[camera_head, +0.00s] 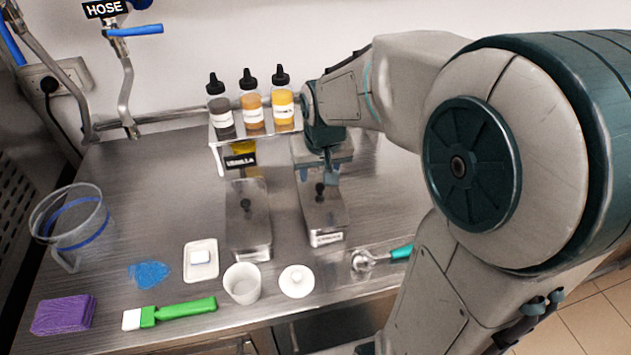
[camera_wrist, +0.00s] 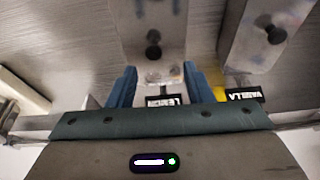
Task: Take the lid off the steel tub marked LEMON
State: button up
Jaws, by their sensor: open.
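The LEMON steel tub (camera_head: 323,222) is the right one of two long tubs on the counter. Its flat steel lid is on, with a dark knob (camera_head: 320,189); the knob also shows in the wrist view (camera_wrist: 153,50). A LEMON tag (camera_wrist: 164,100) shows upside down between my fingers in the wrist view; my gripper hides that spot in the head view. My gripper (camera_head: 329,172) is open and empty over the rear part of this tub, behind the knob. In the wrist view its blue fingers (camera_wrist: 160,88) stand apart on either side of the tub's end.
The VANILLA tub (camera_head: 248,222) stands close on the left, lidded, with its tag (camera_head: 240,161) behind. A rack (camera_head: 220,136) with three bottles stands at the back. A white cup (camera_head: 242,284), round white lid (camera_head: 296,281) and scoop (camera_head: 363,260) lie in front.

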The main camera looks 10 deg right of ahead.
aim_at(320, 185)
jog(key=x, duration=0.3)
jog(key=p+x, duration=0.1)
jog(key=shift+d+f, duration=0.25)
jog(key=shift+d, duration=0.1)
jog(key=shift+w+f, duration=0.2)
jog(key=shift+f, duration=0.35)
grip_shut()
